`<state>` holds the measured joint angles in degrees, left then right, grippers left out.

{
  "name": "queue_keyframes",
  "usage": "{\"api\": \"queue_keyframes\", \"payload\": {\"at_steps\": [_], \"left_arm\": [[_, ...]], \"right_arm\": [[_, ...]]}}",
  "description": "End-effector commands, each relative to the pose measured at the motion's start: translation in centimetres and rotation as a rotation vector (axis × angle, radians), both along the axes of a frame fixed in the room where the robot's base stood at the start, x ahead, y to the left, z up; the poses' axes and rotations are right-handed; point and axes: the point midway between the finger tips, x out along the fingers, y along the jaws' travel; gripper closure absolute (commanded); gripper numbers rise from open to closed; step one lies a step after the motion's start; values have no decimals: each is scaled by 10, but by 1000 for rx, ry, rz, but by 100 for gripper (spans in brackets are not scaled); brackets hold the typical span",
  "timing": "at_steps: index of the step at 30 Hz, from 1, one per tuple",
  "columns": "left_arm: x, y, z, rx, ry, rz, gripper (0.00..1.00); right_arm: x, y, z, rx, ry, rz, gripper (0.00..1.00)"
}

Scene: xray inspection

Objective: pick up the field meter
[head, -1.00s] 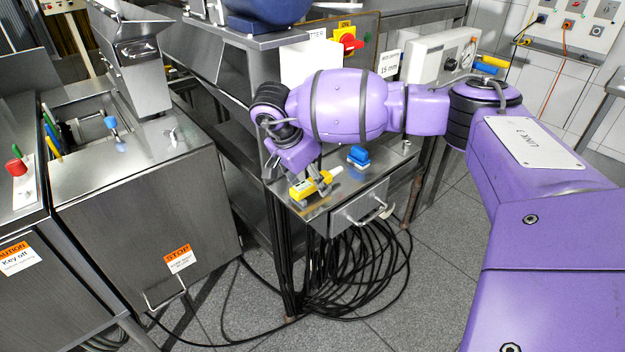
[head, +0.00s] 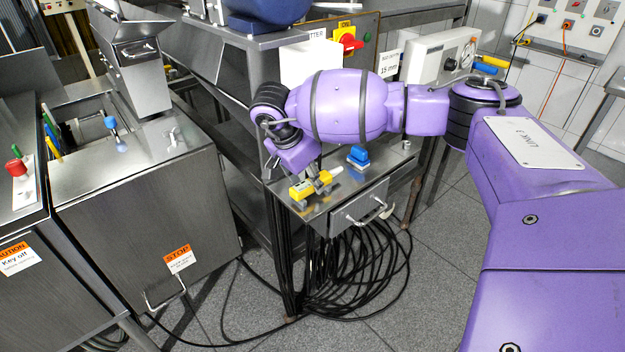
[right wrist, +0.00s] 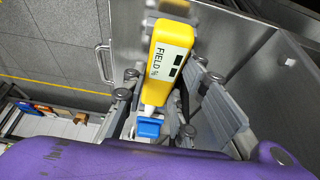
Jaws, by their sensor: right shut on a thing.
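The field meter (head: 303,192) is yellow with a pale tip and lies at the small steel side table's front left corner in the head view. In the right wrist view the yellow meter (right wrist: 172,58), with a white FIELD label, runs up the middle of the picture. My right gripper (head: 321,184) points down over the meter and is shut on its body. Its fingers stand on both sides of the meter in the right wrist view. I cannot tell any gap between meter and table. My left gripper is not in view.
A blue object (head: 358,155) stands on the small steel table (head: 314,211), close behind the meter. A drawer with a handle (head: 372,213) is at the table's front. Black cable coils (head: 355,270) hang below. A steel cabinet (head: 140,215) stands to the left.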

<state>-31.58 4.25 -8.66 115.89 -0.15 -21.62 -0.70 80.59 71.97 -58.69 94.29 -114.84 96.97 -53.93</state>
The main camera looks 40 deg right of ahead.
Motion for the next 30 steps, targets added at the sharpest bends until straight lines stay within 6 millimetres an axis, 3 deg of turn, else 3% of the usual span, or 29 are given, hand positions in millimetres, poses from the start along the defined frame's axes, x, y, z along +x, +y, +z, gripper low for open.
{"api": "queue_keyframes", "payload": {"at_steps": [12,24,30], "left_arm": [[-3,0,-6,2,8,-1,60],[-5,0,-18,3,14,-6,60],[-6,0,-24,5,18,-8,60]], "right_arm": [[1,3,41,1,-1,3,100],[-8,111,37,2,0,8,100],[-11,155,38,2,0,4,100]]}}
